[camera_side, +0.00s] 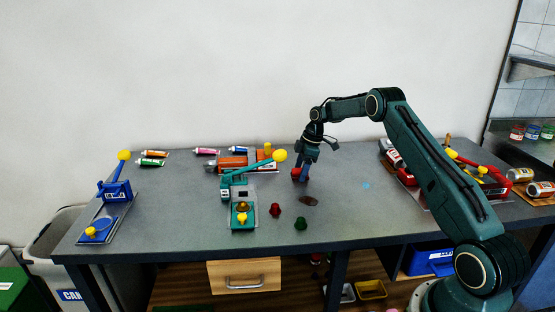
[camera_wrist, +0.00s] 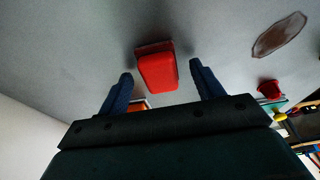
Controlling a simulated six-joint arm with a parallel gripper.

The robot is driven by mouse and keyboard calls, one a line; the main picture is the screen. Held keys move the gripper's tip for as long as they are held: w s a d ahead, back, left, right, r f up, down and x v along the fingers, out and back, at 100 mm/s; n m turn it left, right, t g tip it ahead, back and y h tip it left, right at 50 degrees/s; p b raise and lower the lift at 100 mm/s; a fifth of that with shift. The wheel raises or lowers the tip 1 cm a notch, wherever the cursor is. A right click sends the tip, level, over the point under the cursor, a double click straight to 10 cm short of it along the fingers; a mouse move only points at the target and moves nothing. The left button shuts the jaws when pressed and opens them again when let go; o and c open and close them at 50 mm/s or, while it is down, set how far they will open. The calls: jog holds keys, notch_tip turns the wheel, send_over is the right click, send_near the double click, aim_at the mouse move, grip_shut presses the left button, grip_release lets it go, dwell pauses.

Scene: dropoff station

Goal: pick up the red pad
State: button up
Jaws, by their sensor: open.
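The red pad (camera_wrist: 157,72) is a rounded red block on a darker red base on the grey table. In the wrist view it is at the centre, between and slightly beyond the fingertips. It also shows in the side view, small and partly covered by my fingers (camera_side: 295,175). My gripper (camera_wrist: 161,71) is open, one dark blue finger on each side of the pad, with visible gaps. In the side view my gripper (camera_side: 303,169) points down, low over the table at the pad. I cannot tell whether the fingertips are level with the pad.
A brown oval piece (camera_side: 309,201), a red knob (camera_side: 275,210) and a green knob (camera_side: 301,224) lie nearby in front. A teal station with a yellow ball (camera_side: 243,217) and an orange unit (camera_side: 232,163) stand to the left.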

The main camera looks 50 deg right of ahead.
dwell(0.4)
jog(key=c, duration=1.1)
jog(key=shift+o, duration=0.2)
jog(key=shift+r, duration=0.1)
notch_tip(320, 180, up, 10)
jog(key=o, duration=0.4)
jog(key=c, duration=0.3)
jog(key=shift+a, duration=0.1)
